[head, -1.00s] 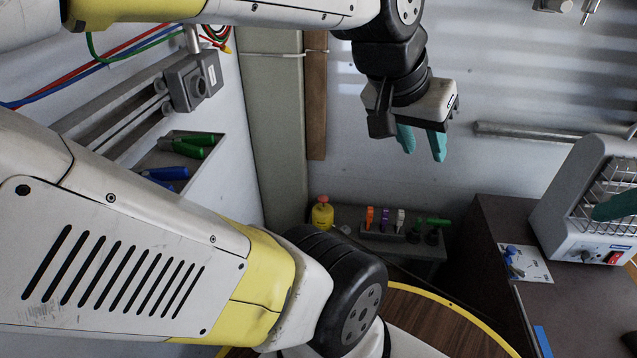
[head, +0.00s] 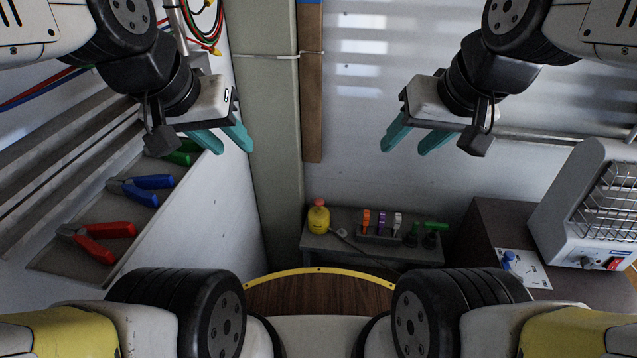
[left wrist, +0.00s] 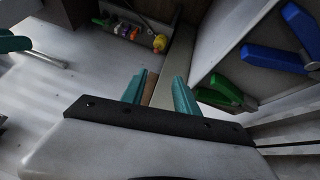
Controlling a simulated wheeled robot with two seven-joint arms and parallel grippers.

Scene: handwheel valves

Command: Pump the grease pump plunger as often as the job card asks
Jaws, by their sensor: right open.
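A small yellow pot with a red-orange knob on top, which looks like the grease pump (head: 319,219), stands at the left end of a low grey bench. It also shows in the left wrist view (left wrist: 160,43). My left gripper (head: 234,151) is open and empty, above and to the left of the pump, near the left wall. In the left wrist view its teal fingers (left wrist: 160,74) stand apart. My right gripper (head: 405,151) is open and empty, above and to the right of the pump. Neither touches anything. I cannot make out a readable job card.
A rack (head: 377,236) with coloured items stands on the bench (head: 320,247) beside the pump. Red pliers (head: 102,238) and blue pliers (head: 142,187) lie on a left shelf. A caged heater (head: 592,222) and a white plate with a blue part (head: 527,268) are at right. A post (head: 268,130) rises behind.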

